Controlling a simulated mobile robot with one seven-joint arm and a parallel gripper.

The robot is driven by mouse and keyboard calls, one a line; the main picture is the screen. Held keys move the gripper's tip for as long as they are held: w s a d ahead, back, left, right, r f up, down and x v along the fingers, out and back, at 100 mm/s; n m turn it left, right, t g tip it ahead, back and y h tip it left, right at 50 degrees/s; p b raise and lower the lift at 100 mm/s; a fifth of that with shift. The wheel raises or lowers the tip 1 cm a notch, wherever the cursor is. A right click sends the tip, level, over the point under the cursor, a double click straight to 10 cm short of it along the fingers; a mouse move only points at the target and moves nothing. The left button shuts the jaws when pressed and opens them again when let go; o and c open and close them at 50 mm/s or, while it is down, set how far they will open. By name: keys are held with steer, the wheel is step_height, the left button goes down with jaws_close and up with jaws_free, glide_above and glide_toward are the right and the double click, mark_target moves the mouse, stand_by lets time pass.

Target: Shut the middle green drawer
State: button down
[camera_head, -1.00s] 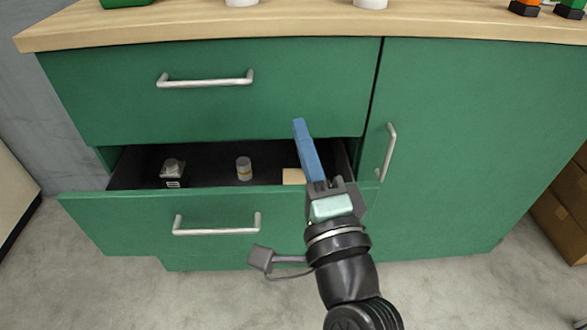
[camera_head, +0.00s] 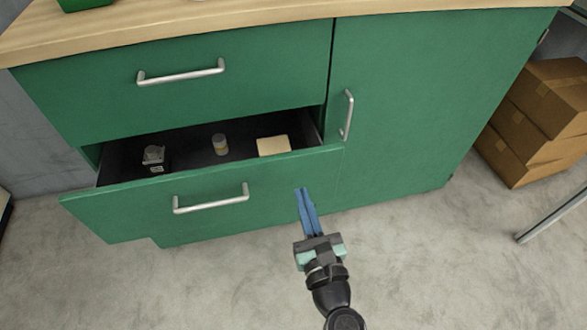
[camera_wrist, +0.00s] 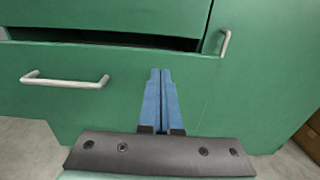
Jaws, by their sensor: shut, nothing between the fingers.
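The middle green drawer (camera_head: 278,186) is pulled out below a closed upper drawer (camera_head: 262,92). Its silver bar handle (camera_head: 212,205) is on the front. Its dark inside holds a small dark camera-like object (camera_head: 155,160), a small canister (camera_head: 220,145) and a cream box (camera_head: 273,146). My gripper (camera_head: 303,190) is shut and empty, with its blue fingers together, in front of the right part of the drawer front. In the wrist view the fingers (camera_wrist: 160,72) point at the drawer front (camera_wrist: 125,67), right of the handle (camera_wrist: 65,82). Whether they touch it I cannot tell.
A closed green cabinet door (camera_head: 415,110) with an upright handle (camera_head: 347,115) is right of the drawers. A wooden countertop (camera_head: 150,30) is above. Stacked cardboard boxes (camera_head: 540,125) and a metal leg (camera_head: 555,212) stand at the right. The floor (camera_head: 440,260) in front is clear.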

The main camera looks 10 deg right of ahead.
mark_target(290, 160)
steer(key=w, duration=0.7)
steer(key=shift+w+b, duration=0.2)
steer(key=shift+b, duration=0.1)
